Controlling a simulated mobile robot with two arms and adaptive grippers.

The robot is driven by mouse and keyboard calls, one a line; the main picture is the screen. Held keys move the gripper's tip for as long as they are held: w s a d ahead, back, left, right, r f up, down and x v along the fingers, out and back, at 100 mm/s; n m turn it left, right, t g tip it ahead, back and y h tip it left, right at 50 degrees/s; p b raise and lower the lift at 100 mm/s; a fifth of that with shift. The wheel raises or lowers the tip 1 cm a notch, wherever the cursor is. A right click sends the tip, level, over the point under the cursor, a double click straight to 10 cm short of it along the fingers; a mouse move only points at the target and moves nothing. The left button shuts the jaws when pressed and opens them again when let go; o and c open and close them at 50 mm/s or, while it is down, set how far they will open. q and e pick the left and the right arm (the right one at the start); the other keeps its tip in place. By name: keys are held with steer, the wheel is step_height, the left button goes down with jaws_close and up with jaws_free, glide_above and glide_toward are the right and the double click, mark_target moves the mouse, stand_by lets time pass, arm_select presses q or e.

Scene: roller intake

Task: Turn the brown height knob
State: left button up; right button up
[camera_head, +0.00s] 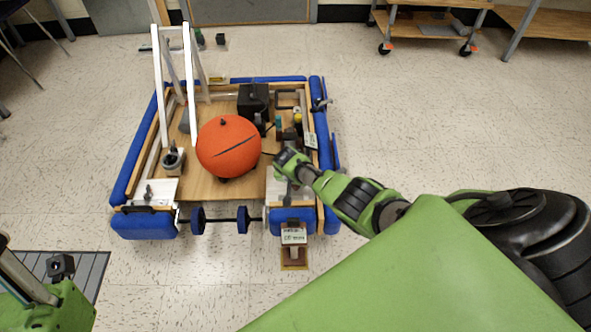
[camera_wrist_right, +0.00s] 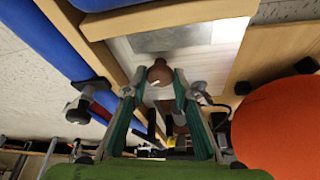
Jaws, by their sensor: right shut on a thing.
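The brown height knob (camera_wrist_right: 159,73) shows in the right wrist view as a small round brown knob in front of a pale plate. My right gripper (camera_wrist_right: 163,84) has its green fingers closed in on the knob from both sides. In the head view my right gripper (camera_head: 282,163) reaches into the right side of the blue-edged robot frame (camera_head: 143,226), and the gripper covers the knob there. My left gripper is not clearly seen in either view.
A large orange ball (camera_head: 229,147) sits on the frame just left of my right gripper, and close to it in the wrist view. White uprights (camera_head: 160,85) rise at the frame's left. A wheeled cart (camera_head: 432,25) stands at the back right. The floor around is mostly clear.

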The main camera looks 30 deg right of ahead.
steer(key=o, duration=1.1)
steer(key=shift+r, duration=0.15)
steer(key=shift+v, duration=5.85)
